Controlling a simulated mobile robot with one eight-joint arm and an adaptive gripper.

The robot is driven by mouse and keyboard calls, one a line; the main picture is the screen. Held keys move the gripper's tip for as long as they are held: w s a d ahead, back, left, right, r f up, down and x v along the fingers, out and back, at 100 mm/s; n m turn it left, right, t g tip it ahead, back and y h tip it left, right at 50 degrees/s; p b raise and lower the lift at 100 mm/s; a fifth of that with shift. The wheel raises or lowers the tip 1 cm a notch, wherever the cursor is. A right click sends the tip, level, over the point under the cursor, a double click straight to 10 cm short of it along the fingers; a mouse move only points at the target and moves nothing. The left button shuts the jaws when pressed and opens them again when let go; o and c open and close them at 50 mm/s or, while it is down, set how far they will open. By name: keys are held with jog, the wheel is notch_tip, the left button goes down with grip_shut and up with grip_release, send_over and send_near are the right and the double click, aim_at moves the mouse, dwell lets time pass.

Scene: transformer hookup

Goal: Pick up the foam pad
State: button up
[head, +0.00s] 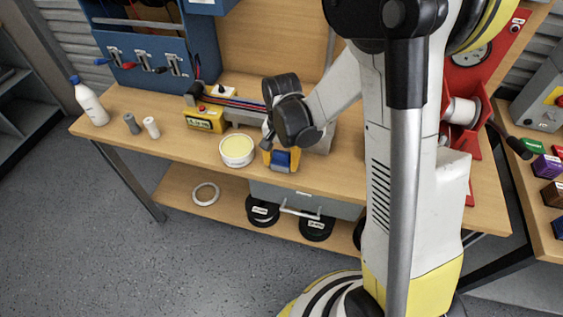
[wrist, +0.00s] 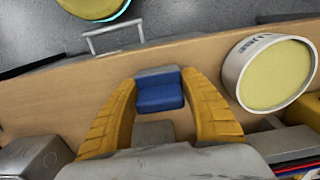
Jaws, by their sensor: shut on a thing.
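The foam pad (wrist: 160,92) is a small block, blue with a grey strip along its far side in the wrist view. It sits between the yellow fingers of my gripper (wrist: 158,80), which are shut on it. In the head view the blue of the pad (head: 282,158) shows between the fingertips of my gripper (head: 280,163), near the front edge of the workbench (head: 180,145). I cannot tell whether the pad still touches the bench top.
A white round tub (head: 237,150) with a pale yellow top stands just left of my gripper. A yellow box (head: 207,118), two small cylinders and a white bottle (head: 90,102) are farther left. A grey case (head: 305,198) and black discs sit on the lower shelf.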

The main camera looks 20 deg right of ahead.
aim_at(281, 152)
notch_tip(281, 152, up, 3)
jog(key=shift+r+p, duration=0.15)
jog(key=shift+p, duration=0.6)
jog(key=s+d+r+p, duration=0.3)
jog(key=s+r, duration=0.3)
jog(key=s, duration=0.5)
jog(key=shift+d+r+p, duration=0.35)
jog(key=shift+r+p, duration=0.05)
jog(key=shift+p, duration=0.15)
